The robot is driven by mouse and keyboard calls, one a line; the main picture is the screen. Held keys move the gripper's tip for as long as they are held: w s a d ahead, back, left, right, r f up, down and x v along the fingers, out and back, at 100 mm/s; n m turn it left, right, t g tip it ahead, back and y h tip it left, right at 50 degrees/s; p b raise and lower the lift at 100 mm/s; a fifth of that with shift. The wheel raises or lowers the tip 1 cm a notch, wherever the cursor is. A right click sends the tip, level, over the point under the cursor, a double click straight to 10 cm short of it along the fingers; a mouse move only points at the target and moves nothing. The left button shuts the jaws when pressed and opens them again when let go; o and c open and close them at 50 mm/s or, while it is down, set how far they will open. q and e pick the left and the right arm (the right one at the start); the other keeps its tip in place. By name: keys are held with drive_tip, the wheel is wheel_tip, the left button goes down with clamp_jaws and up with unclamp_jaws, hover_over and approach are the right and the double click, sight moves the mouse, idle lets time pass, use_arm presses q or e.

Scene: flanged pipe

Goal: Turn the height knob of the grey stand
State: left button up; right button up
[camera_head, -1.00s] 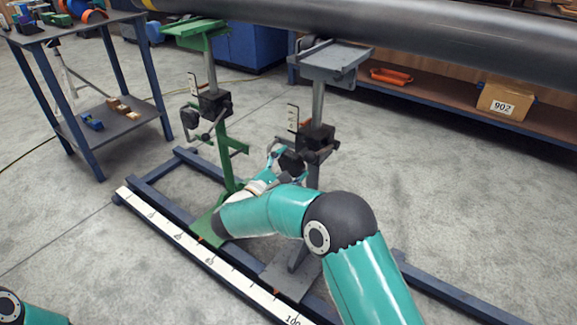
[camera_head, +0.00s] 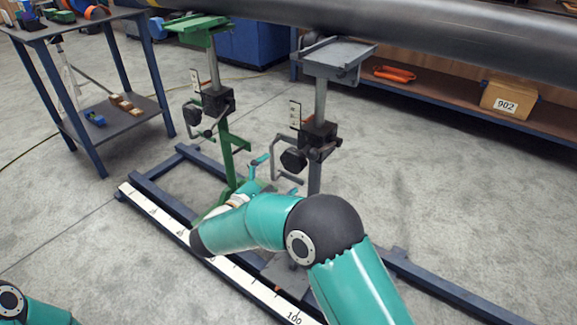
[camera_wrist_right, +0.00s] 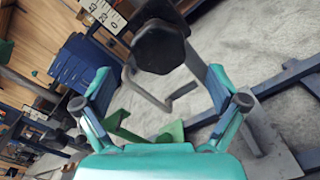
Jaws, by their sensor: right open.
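The grey stand (camera_head: 320,100) holds up the pipe and has a black clamp block on its column. Its black height knob (camera_head: 293,160) sticks out to the left of that block. In the right wrist view the knob (camera_wrist_right: 160,45) shows large and dark, in the gap between the fingertips. My right gripper (camera_wrist_right: 160,85) is open, with one teal finger on each side and nothing gripped. In the head view my right gripper (camera_head: 274,175) is just below and left of the knob, partly hidden behind my wrist. My left gripper is out of frame.
A bent grey crank handle (camera_head: 276,165) hangs beside the knob. A green stand (camera_head: 213,90) with its own knob is close on the left. The large grey pipe (camera_head: 400,30) lies overhead. A blue floor frame (camera_head: 440,285) with a white ruler (camera_head: 215,260) runs below.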

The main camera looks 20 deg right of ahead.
drive_tip(key=v, duration=0.6)
drive_tip(key=shift+f, duration=0.1)
